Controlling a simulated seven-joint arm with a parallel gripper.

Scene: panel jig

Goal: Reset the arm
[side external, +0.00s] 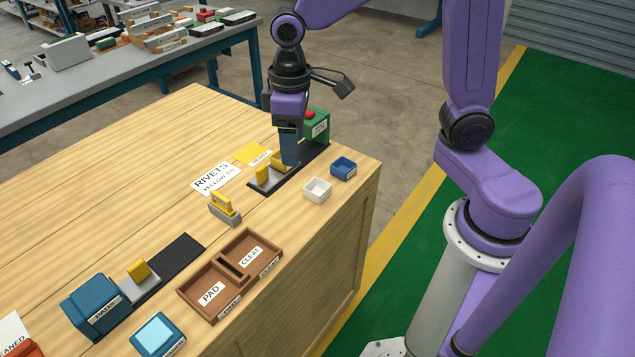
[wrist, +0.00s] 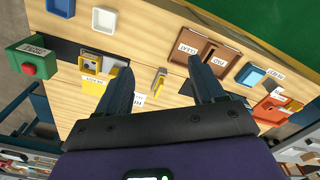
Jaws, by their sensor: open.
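My gripper (side external: 289,163) is over the right part of the wooden bench, pointing down, in the side external view. It stands at the grey fixture with yellow blocks (side external: 264,176) on a dark strip; I cannot tell there whether it touches it. In the wrist view my gripper (wrist: 160,66) has its two dark blue fingers wide apart with nothing between them. The yellow-block fixture (wrist: 95,86) shows there to the left of the fingers. A small grey stand with a yellow top (side external: 223,208) is apart from the gripper, nearer the bench's middle.
A green box with a red button (side external: 317,124) stands close behind the gripper. A white bin (side external: 317,190) and a blue bin (side external: 343,168) sit near the edge. A brown PAD and CLEAT tray (side external: 206,304) and a blue box (side external: 92,305) lie further along.

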